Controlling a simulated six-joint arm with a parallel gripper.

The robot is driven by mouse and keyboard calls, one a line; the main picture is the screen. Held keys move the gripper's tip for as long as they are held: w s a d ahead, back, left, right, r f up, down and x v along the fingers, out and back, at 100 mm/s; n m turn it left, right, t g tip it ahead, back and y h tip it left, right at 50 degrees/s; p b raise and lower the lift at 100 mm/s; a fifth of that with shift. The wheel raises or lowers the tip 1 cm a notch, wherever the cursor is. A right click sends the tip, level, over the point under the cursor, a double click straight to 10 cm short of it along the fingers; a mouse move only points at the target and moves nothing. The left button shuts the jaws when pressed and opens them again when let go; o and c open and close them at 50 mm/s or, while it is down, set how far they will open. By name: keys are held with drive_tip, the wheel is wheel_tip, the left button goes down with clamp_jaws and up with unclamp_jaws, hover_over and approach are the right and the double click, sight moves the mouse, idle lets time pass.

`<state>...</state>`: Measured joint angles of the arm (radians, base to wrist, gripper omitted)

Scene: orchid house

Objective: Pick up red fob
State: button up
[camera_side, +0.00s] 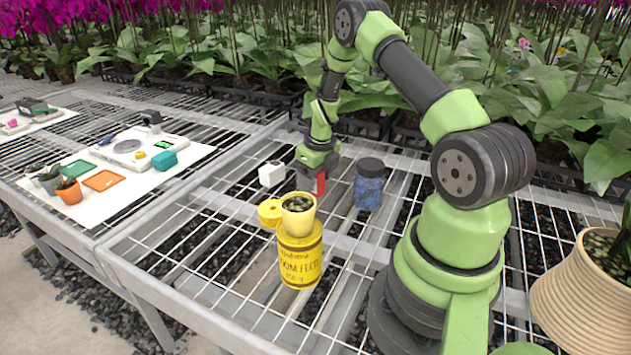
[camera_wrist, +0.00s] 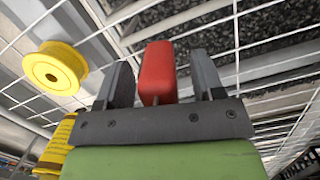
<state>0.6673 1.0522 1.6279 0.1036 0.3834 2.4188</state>
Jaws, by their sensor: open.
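The red fob (camera_wrist: 157,72) is a small red block with rounded edges. In the wrist view it stands between the two grey fingers of my gripper (camera_wrist: 162,80), with a gap showing on its right side and a narrower one on its left. In the side view the red fob (camera_side: 320,183) shows just below my gripper (camera_side: 313,172), partly hidden by it. The gripper is open and points down at the wire bench. I cannot tell whether either finger touches the fob.
A blue jar (camera_side: 369,188) stands close on the right, a white block (camera_side: 271,174) on the left. The wire bench (camera_side: 215,232) is clear at front left.

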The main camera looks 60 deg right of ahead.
drive_tip(key=c, duration=1)
